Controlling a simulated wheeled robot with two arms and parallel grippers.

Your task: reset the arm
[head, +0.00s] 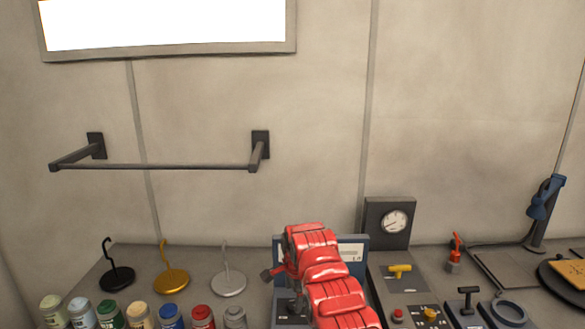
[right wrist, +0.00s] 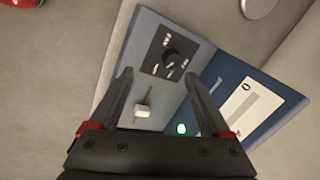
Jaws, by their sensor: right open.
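My right arm, in red casing, reaches up from the bottom of the head view. A dark end of its gripper (head: 268,274) shows above the bench at the left of the arm. In the right wrist view the two dark fingers of the right gripper (right wrist: 158,76) are apart with nothing held between them. Beyond the fingers is a blue-grey control box with a black dial (right wrist: 174,57), a pale switch (right wrist: 142,112) and a small green light (right wrist: 181,128). My left gripper is not in view.
The arm partly hides the control box (head: 351,251). To its left stand hooked stands, black (head: 117,279), gold (head: 171,281) and silver (head: 229,283), behind several cans (head: 139,316). To its right are a gauge (head: 394,222), a yellow handle (head: 400,269) and a red-handled lever (head: 454,254). A rail (head: 160,167) juts from the wall.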

